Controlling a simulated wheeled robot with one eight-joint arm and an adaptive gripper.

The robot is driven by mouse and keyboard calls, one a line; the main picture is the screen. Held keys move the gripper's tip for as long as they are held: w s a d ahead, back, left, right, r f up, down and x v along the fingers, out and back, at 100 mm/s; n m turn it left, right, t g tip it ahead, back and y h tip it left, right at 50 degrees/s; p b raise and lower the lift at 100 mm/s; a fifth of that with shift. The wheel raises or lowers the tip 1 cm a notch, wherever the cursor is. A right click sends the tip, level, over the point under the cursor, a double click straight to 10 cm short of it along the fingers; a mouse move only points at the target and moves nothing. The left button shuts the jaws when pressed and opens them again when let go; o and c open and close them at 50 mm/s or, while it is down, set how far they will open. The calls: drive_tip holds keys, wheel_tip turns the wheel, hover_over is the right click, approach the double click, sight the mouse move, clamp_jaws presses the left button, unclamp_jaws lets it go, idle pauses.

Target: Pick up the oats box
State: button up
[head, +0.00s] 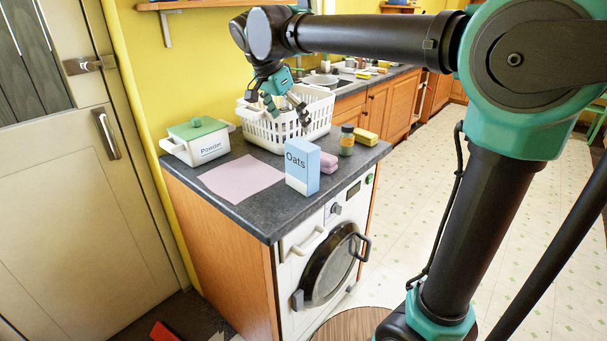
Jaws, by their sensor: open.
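The oats box (302,167) is a light blue and white carton with "Oats" on its face. It stands upright on the dark grey counter (246,207), near the front edge above the washing machine. My gripper (279,113) is open and points down in front of the white basket. It is behind and a little left of the oats box, higher up and apart from it. Nothing shows between its fingers.
A white slotted basket (262,130) stands behind the box. A pink sheet (241,176) lies left of it, and a white tub with green lid (195,141) stands farther left.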

sight(300, 144)
drive_tip(key=x, duration=0.9)
drive_tip(key=shift+f, duration=0.1)
drive_tip(key=shift+s+x, duration=0.15)
drive_tip(key=shift+x, duration=1.2)
drive_tip(key=shift+s+x, duration=0.1)
drive_tip(key=shift+x, duration=1.25)
drive_tip(key=shift+d, duration=0.1)
drive_tip(key=shift+c, duration=0.2)
drive_tip(key=shift+s, duration=0.1)
drive_tip(key=c, duration=1.2)
